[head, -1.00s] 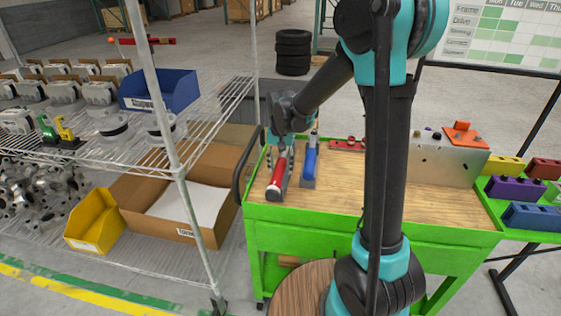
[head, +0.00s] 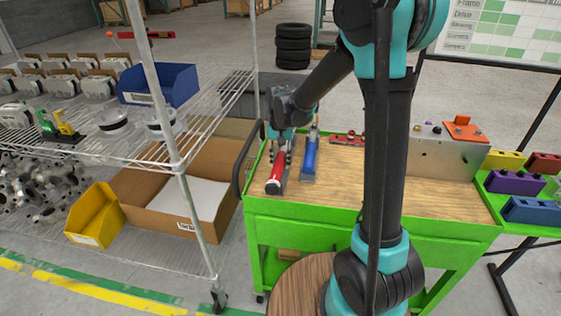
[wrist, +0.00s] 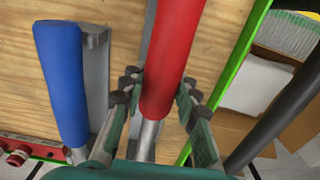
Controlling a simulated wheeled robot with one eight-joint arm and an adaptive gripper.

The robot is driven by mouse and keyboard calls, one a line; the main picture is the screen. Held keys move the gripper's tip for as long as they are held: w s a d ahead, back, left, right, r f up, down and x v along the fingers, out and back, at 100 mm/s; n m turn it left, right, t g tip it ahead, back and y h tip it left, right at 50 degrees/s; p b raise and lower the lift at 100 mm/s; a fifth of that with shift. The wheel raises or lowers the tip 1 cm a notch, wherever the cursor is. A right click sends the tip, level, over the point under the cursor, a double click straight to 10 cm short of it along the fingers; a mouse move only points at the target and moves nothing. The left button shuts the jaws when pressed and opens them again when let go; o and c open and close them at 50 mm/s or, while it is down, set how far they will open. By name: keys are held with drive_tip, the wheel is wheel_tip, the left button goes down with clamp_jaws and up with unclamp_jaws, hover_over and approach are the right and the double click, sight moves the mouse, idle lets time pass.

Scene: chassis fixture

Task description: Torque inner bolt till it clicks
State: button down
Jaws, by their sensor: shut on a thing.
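A torque wrench with a red handle (head: 277,172) lies in a grey holder near the left end of the cart's wooden top. My gripper (head: 282,148) is over it from above. In the wrist view my gripper (wrist: 165,98) has its fingers on both sides of the red handle (wrist: 172,50), shut on it near its metal shaft. A blue-handled tool (head: 309,156) lies beside it to the right; it also shows in the wrist view (wrist: 62,85). The grey chassis plate (head: 440,162) stands at the right of the cart, with an orange part (head: 464,129) on top. The inner bolt cannot be made out.
The green cart (head: 330,219) has clear wood between the tools and the chassis plate. A red bar (head: 348,139) lies at the back edge. Coloured blocks (head: 515,183) sit on a green side tray. A wire shelf (head: 165,155) with bins stands close on the left.

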drive_tip(key=shift+r, duration=0.15)
drive_tip(key=shift+r, duration=3.4)
